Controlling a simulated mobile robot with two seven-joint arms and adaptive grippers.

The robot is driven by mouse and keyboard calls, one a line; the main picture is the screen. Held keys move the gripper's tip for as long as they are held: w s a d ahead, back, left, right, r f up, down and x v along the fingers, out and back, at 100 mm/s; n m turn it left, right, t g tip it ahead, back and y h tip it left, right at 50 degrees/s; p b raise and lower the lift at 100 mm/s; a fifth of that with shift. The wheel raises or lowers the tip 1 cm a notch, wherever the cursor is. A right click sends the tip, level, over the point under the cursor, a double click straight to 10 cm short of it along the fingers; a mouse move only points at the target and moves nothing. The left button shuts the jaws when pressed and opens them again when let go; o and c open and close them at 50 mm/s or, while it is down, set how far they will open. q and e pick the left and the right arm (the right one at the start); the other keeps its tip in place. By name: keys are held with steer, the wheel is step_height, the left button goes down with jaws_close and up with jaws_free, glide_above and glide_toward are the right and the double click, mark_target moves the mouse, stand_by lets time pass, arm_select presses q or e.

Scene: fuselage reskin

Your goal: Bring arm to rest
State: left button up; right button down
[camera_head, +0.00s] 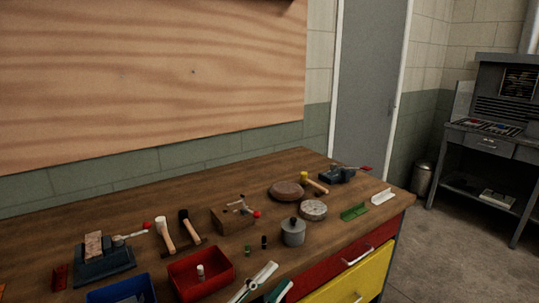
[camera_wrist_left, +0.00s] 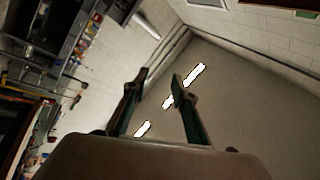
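My left gripper (camera_head: 281,276) shows at the bottom edge of the head view, in front of the workbench (camera_head: 330,238). Its two fingers are apart with nothing between them. In the left wrist view the open gripper (camera_wrist_left: 159,80) points towards a room with a grey floor or ceiling area and bright white strips, and no object is between the fingers. The rest of the left arm is cut off by the picture's lower edge. My right gripper is not in view.
On the bench are a red bin (camera_head: 201,272), a blue bin (camera_head: 122,290), a grey weighted pot (camera_head: 293,232), a vise (camera_head: 337,174), mallets (camera_head: 165,236) and a green bracket (camera_head: 354,212). A grey desk (camera_head: 490,143) stands at right beyond open floor (camera_head: 450,240).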

arm_select(q)
steer(key=s+a+f+n+y, duration=0.1)
steer(key=a+f+n+y, duration=0.45)
steer(key=f, duration=0.45)
steer(key=s+a+f+n+y, duration=0.2)
steer(key=a+f+n+y, duration=0.4)
steer(key=f, duration=0.5)
steer(key=s+a+f+n+g+y, duration=0.1)
steer(key=s+a+f+n+g, duration=0.1)
steer(key=s+a+f, duration=0.2)
steer(key=s+a+f+n+g+y, duration=0.1)
steer(key=s+a+f, duration=0.4)
steer(key=f, duration=0.5)
steer(key=s+n+g, duration=0.1)
steer(key=s+n, duration=0.1)
steer(key=shift+s+a+f+n, duration=0.15)
steer(key=shift+s+f+n, duration=0.05)
steer(key=shift+s+n, duration=0.15)
steer(key=shift+y, duration=0.25)
